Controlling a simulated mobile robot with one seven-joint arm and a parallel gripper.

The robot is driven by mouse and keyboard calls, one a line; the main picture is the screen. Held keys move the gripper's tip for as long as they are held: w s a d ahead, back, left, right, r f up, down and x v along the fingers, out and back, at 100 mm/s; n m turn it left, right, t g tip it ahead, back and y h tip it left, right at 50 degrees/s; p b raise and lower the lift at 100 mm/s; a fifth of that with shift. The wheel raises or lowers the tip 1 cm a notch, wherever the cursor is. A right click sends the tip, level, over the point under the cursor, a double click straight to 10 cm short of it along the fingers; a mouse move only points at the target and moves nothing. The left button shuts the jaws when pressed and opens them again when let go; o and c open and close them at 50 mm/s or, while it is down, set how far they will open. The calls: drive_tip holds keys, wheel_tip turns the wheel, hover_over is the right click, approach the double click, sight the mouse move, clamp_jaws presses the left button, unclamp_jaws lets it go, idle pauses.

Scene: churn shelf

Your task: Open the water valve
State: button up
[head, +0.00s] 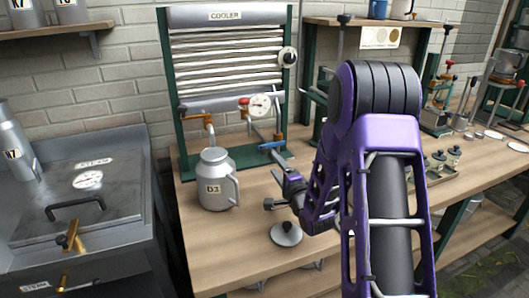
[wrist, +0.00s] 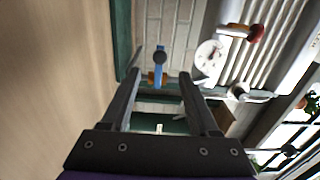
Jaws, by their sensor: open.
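The cooler (head: 225,60) is a ribbed panel in a green frame on the wooden bench. A blue valve lever (head: 272,145) sits low at its right side, and I take it as the water valve, though no label on it can be read. My gripper (head: 271,190) is open and empty, in front of and below the lever. In the wrist view the blue lever (wrist: 158,68) shows in the gap between the two fingertips (wrist: 160,74), seemingly beyond them. I see no contact. The lever's pivot is partly hidden.
A red-handled valve (head: 244,101) and a round gauge (head: 260,105) are above the lever. A metal vat (head: 75,190) is at the left.

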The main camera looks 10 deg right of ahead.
sight(266, 152)
drive_tip(key=w, duration=0.3)
drive_tip(key=w+a, duration=0.1)
drive_tip(key=w, duration=0.2)
drive_tip(key=w+a, duration=0.1)
drive_tip(key=w, duration=0.2)
drive_tip(key=shift+w, duration=0.2)
drive_tip(key=shift+c, duration=0.2)
clamp_jaws()
idle(0.9)
